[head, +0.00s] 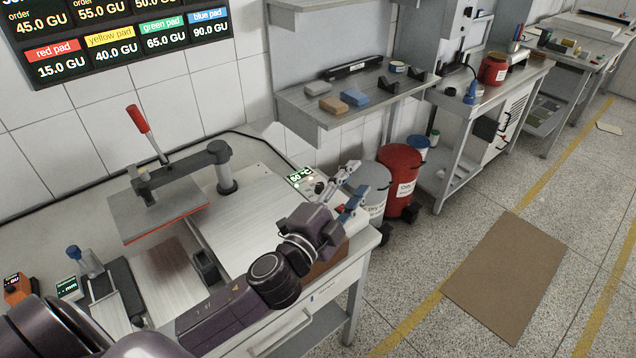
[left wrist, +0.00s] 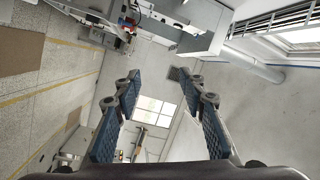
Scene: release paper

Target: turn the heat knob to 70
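The heat press (head: 165,195) stands on the bench at the left, its red-handled upper plate raised. A small green-lit display (head: 300,177) at the back right of the press shows a temperature that looks like 50 or 60 °C; the first digit is hard to read. A small dark knob (head: 319,187) appears beside it, close behind my gripper. My left gripper (head: 353,182) is open and empty, to the right of the display and apart from it. In the left wrist view its two blue-padded fingers (left wrist: 156,76) are spread with nothing between them. My right gripper is not in view.
A wall shelf (head: 330,115) with small blocks hangs behind the press. A red bin (head: 400,178) and a grey bin (head: 368,190) stand on the floor beyond the bench's right end. A brown mat (head: 505,275) lies on open floor at right.

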